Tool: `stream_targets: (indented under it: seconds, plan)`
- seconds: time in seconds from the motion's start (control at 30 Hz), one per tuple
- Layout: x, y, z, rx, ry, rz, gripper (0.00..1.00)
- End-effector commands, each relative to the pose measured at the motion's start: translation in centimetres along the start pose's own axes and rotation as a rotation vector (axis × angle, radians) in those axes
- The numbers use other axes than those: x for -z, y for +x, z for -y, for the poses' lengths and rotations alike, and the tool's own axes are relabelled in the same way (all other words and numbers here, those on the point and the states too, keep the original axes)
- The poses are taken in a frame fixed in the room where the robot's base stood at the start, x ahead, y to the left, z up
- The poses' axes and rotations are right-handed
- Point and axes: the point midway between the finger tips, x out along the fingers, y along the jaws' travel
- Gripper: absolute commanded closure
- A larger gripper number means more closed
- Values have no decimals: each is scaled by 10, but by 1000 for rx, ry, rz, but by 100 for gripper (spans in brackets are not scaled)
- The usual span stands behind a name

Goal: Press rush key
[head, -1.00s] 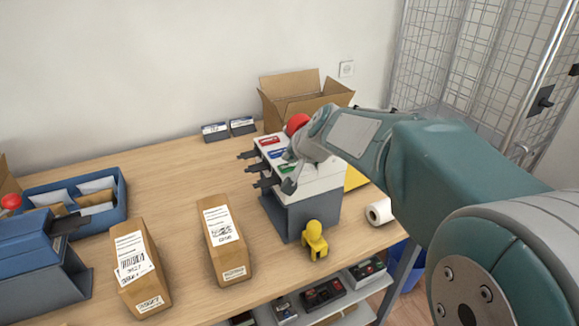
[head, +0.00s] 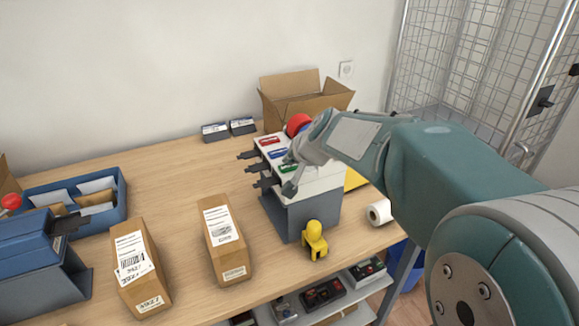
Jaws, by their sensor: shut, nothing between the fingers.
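A white and grey box-like machine (head: 300,215) stands near the right end of the counter. On its top are a red key (head: 270,141), a blue key (head: 277,153) and a green key (head: 287,168), with black levers (head: 262,182) sticking out to the left. I cannot read which key is marked rush. My arm hides the machine's right part.
Two labelled parcels (head: 228,240) (head: 140,268) stand at the front, left of the machine. A yellow object (head: 315,241) and a paper roll (head: 379,212) are near the front edge. An open carton (head: 300,98) is behind. A blue tray (head: 118,190) is left. The middle is clear.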

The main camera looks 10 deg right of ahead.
Motion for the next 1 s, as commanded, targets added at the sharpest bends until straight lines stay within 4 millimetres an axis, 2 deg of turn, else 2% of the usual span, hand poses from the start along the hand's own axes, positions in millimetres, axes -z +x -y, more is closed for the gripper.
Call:
stream_targets:
  seconds: [0.37,1.0]
  plan:
    - [-1,1,-1,0,0,1,100]
    - [7,-10,8,2,-1,-1,100]
